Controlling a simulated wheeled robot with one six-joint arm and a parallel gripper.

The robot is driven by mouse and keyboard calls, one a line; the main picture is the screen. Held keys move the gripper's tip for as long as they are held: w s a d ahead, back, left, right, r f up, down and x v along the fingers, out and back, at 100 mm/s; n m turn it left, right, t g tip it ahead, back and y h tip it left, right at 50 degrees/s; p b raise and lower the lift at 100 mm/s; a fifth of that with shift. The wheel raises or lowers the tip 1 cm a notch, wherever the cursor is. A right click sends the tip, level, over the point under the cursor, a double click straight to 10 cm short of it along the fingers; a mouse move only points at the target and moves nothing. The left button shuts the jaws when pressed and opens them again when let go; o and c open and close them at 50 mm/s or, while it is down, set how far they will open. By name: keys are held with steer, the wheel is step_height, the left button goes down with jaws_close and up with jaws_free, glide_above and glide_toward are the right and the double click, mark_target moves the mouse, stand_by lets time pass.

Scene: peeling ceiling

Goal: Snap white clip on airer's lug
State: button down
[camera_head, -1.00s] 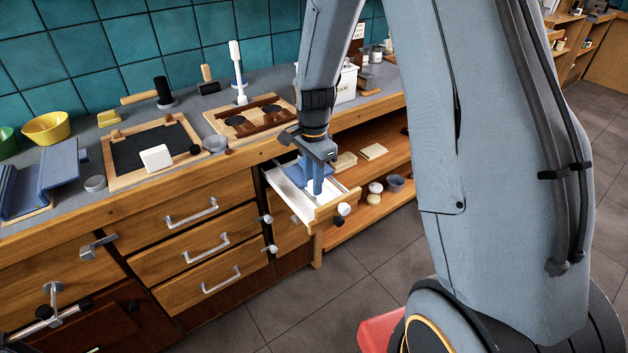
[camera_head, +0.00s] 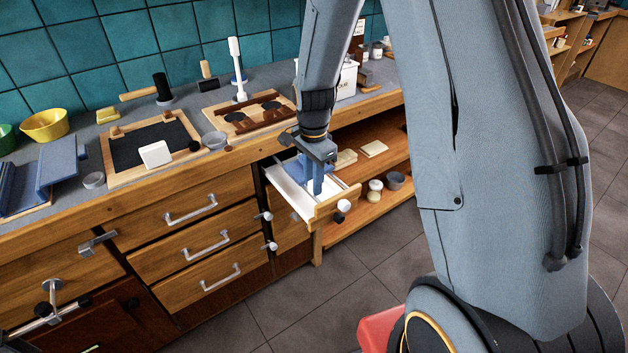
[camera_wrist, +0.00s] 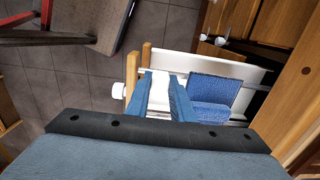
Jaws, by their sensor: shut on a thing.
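My gripper (camera_head: 314,183) points down into an open drawer with a white inside (camera_head: 290,190). In the wrist view its two blue fingers (camera_wrist: 160,95) stand with a narrow gap between them. Something pale shows in the gap, against the white drawer; it fits the white clip, but its outline is not clear. A blue textured piece (camera_wrist: 214,92) lies in the drawer just right of the fingers. I cannot make out the airer or its lug in either view.
The drawer's wooden front (camera_head: 335,205) carries a white and a black knob. Open shelves (camera_head: 385,165) hold small items to the right. The worktop above bears a dark wooden-framed board (camera_head: 140,145), a white block (camera_head: 155,154) and bowls.

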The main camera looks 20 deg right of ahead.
steer(key=shift+f, duration=0.15)
steer(key=shift+f, duration=0.35)
steer(key=shift+f, duration=0.15)
steer(key=c, duration=1.5)
jaws_free()
steer(key=shift+o, duration=0.2)
step_height(320, 180, up, 8)
steer(key=shift+f+b, duration=0.25)
steer(key=shift+b, duration=0.9)
step_height(320, 180, up, 4)
steer(key=p, duration=0.3)
steer(key=shift+r, duration=0.15)
